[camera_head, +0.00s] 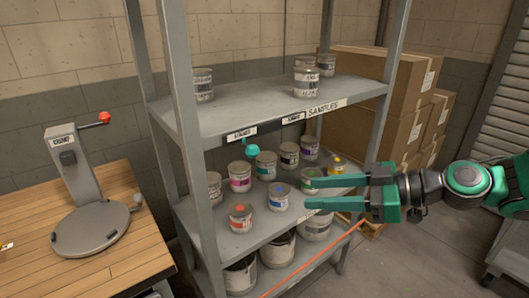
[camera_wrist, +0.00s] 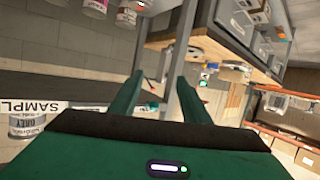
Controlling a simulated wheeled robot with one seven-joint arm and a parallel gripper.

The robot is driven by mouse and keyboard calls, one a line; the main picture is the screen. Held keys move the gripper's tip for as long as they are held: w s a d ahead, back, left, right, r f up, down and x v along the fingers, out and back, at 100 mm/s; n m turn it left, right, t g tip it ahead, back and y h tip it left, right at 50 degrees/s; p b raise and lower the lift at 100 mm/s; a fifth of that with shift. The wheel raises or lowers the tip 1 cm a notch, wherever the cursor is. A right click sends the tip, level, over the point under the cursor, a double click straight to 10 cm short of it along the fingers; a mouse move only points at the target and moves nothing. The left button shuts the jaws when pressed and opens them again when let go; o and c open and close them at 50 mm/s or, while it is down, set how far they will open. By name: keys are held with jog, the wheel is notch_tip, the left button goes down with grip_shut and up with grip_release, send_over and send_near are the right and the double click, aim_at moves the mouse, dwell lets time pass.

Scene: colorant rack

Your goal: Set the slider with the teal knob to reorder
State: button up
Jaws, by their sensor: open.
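The teal knob (camera_head: 252,150) shows in the head view, just below the front edge of the upper shelf, towards its left end. A dark slider strip (camera_head: 268,127) runs along that edge between a left label (camera_head: 242,134) and a right label (camera_head: 293,118). The lettering on both labels is too small to read surely. The knob sits nearer the left label. My gripper (camera_head: 308,193) is open and empty in front of the lower shelf, right of and below the knob. Its two green fingers also show apart in the wrist view (camera_wrist: 157,92). The knob is not seen there.
Paint cans, such as the blue-marked can (camera_head: 279,196), crowd the shelf behind my gripper. The rack's front post (camera_head: 188,130) stands left of the knob. A wooden table (camera_head: 110,255) is at left, with a red-knobbed device (camera_head: 85,185). Cardboard boxes (camera_head: 375,90) stand at right.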

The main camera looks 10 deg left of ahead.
aim_at(249, 149)
jog(key=a+r+n+y, duration=0.2)
jog(key=a+r+y, duration=0.15)
jog(key=r, duration=0.35)
jog(key=w+a, duration=0.1)
jog(key=a, duration=0.9)
jog(key=shift+w+r, duration=0.15)
jog(key=shift+w, duration=0.05)
grip_shut()
